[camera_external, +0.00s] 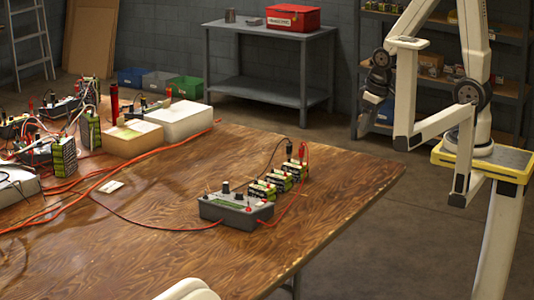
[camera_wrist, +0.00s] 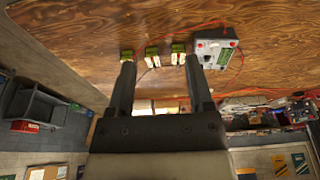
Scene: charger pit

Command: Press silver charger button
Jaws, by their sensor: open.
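The charger (camera_external: 237,209) is a grey box with a green strip, dark knobs and small switches on its top, standing on the wooden table. It also shows at the upper right in the wrist view (camera_wrist: 208,60), past the fingertips. Its silver button is too small to tell from the other controls. My gripper (camera_wrist: 160,62) is open and empty, its dark fingers pointing toward the table. In the external view my gripper is at the upper right, beyond the table's right edge and well apart from the charger.
Several green and black batteries (camera_external: 280,181) stand in a row behind the charger, with red and black leads. Orange cables (camera_external: 165,145) cross the wooden table (camera_external: 330,195). More wired equipment and pale boxes (camera_external: 180,120) crowd its left. The table's front right is clear.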

